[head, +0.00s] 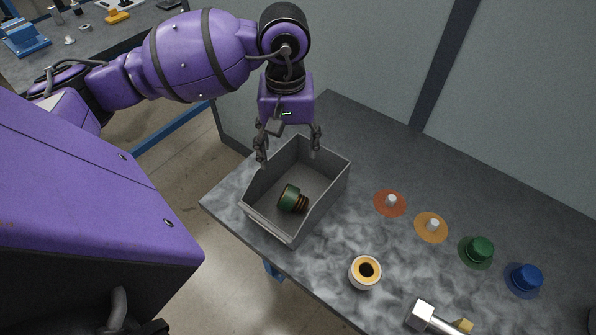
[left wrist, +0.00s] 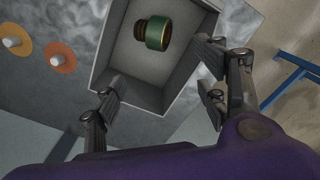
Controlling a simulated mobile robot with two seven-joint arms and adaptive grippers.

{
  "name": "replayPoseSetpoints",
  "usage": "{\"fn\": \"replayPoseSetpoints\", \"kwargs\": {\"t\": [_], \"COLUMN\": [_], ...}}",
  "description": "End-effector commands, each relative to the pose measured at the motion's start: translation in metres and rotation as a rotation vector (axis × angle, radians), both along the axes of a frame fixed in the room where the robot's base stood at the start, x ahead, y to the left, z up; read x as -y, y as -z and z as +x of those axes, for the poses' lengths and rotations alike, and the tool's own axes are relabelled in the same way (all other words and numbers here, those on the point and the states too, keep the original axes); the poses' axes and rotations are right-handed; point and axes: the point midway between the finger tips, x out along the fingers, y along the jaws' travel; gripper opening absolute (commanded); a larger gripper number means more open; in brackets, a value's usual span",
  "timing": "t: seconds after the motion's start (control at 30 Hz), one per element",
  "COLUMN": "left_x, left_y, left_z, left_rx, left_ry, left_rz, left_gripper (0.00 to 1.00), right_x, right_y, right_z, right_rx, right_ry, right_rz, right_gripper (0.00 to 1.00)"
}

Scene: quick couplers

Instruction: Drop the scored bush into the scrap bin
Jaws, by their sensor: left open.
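The grey scrap bin (head: 262,222) stands at the left end of the table, and its wall shows in the left wrist view (left wrist: 112,50). A green bush with a brown ridged end (head: 291,198) lies on its side on the bin floor; it also shows in the left wrist view (left wrist: 156,34). Any scoring on it is too small to tell. My left gripper (head: 289,153) is open and empty over the back end of the bin, its fingers spread apart and clear of the bush (left wrist: 158,78). My right gripper is in neither view.
Right of the bin are an orange disc (head: 381,207) and a yellow disc (head: 423,236), each with a white peg, then a green cap (head: 481,248) and a blue cap (head: 526,277). A white-rimmed ring (head: 354,275) and a metal fitting (head: 423,313) lie in front. A wall stands behind.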

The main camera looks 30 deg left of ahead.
Motion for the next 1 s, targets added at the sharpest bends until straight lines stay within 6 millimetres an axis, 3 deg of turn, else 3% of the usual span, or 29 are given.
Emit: {"fn": "replayPoseSetpoints", "kwargs": {"t": [0.3, 0.5, 1.0], "left_x": [-0.001, 0.000, 0.000], "left_y": [-0.069, -0.098, -0.107], "left_z": [0.001, 0.000, 0.000], "left_rx": [0.006, 0.004, 0.001], "left_ry": [0.000, 0.000, 0.000], "left_rz": [0.002, 0.001, 0.001], "left_gripper": [0.67, 0.67, 0.67], "right_x": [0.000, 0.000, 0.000], "right_y": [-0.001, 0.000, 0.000], "right_z": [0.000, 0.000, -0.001], "right_rx": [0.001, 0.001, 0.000], "right_ry": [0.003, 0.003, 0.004], "right_rz": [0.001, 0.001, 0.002], "right_gripper": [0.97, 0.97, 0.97]}}
